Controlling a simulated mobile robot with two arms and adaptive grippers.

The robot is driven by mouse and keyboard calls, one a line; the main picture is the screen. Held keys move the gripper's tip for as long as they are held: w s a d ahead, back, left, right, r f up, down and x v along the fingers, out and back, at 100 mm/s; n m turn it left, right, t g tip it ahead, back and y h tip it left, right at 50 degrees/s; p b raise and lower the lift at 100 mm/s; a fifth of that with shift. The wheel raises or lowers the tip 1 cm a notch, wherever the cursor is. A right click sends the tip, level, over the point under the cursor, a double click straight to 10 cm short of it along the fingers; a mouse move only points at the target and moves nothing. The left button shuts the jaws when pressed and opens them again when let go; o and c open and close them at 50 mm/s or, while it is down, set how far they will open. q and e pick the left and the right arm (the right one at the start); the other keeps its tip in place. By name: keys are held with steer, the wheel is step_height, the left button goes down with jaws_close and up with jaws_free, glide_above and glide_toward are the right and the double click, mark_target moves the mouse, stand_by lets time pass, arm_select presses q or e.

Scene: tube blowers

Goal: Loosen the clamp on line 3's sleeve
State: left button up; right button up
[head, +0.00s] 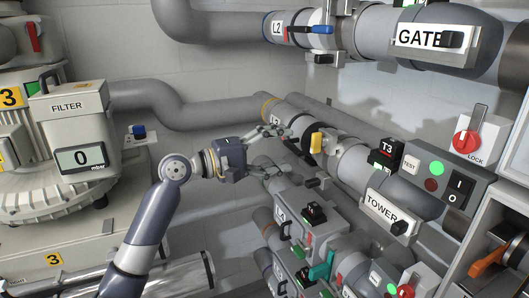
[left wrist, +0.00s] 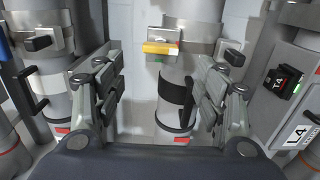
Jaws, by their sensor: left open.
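The middle pipe (head: 365,165) runs beside the T3 box; its small label is hard to read. A black sleeve (head: 307,147) wraps it, also plain in the left wrist view (left wrist: 171,93). A yellow clamp lever (head: 316,142) sits on a metal block beside the sleeve. In the left wrist view the lever (left wrist: 160,48) lies crosswise on the pipe, beyond the sleeve. My left gripper (head: 288,149) is open, with its fingers on either side of this pipe and sleeve. No finger visibly touches the lever. My right gripper is not in view.
Above runs the pipe marked L2 with a blue lever (head: 318,29). The T3 box (head: 386,153), a switch panel (head: 445,180) and the TOWER plate (head: 387,213) stand to the right. Below is the L4 line with a teal lever (head: 322,267). A filter unit (head: 75,150) stands left.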

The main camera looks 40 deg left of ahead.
arm_select(q)
steer(key=shift+v, duration=1.9)
steer(key=shift+f, duration=0.1)
